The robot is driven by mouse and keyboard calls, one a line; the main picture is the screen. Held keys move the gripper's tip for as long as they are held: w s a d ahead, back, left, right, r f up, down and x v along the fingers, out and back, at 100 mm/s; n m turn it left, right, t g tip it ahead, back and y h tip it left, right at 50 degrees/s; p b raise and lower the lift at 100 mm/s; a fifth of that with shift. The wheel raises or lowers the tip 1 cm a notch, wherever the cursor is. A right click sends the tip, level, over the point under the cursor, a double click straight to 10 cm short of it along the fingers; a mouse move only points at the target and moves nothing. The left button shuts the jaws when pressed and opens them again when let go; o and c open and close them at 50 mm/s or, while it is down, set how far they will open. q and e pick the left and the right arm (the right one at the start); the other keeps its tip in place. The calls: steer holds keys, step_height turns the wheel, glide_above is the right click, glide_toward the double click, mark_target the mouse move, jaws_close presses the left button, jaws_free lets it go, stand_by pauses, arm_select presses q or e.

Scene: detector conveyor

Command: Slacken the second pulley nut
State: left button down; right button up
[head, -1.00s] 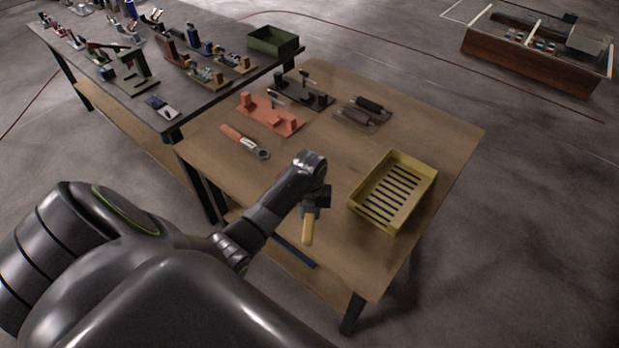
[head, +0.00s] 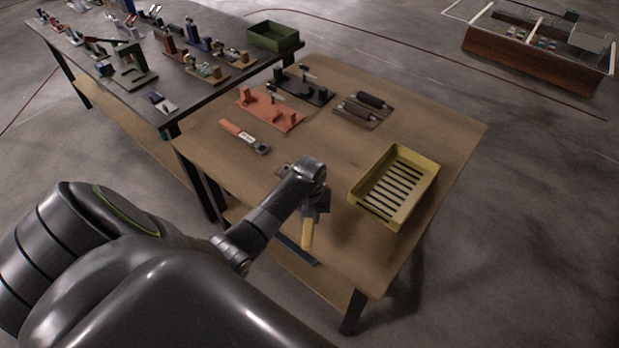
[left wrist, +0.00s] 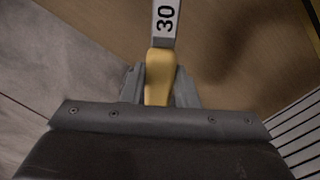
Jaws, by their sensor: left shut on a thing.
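My left gripper (head: 312,208) is over the front part of the wooden table. It is shut on a tool with a yellow handle (head: 307,234). In the left wrist view the yellow handle (left wrist: 160,76) sits between the fingers (left wrist: 158,90), and its grey shank (left wrist: 166,20) carries the number 30. The tool's far end is out of that view. An orange fixture (head: 268,113) and a black fixture (head: 305,91), both with upright blocks, stand at the table's back. I cannot tell which part is the second pulley nut. My right gripper is not in view.
A yellow slotted tray (head: 364,205) stands right of my gripper. An orange-handled wrench (head: 245,137) lies to the left, and a plate with two dark rollers (head: 363,109) lies behind. A dark bench (head: 190,100) with several fixtures and a green bin (head: 274,38) is at back left.

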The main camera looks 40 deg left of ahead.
arm_select(q)
steer(key=shift+r, duration=0.1)
steer(key=shift+p, duration=0.7)
stand_by(0.5)
steer(key=shift+f+b, duration=0.85)
steer(key=shift+f, duration=0.65)
steer(key=c, duration=1.7)
jaws_free()
jaws_close()
steer(key=shift+d, duration=0.1)
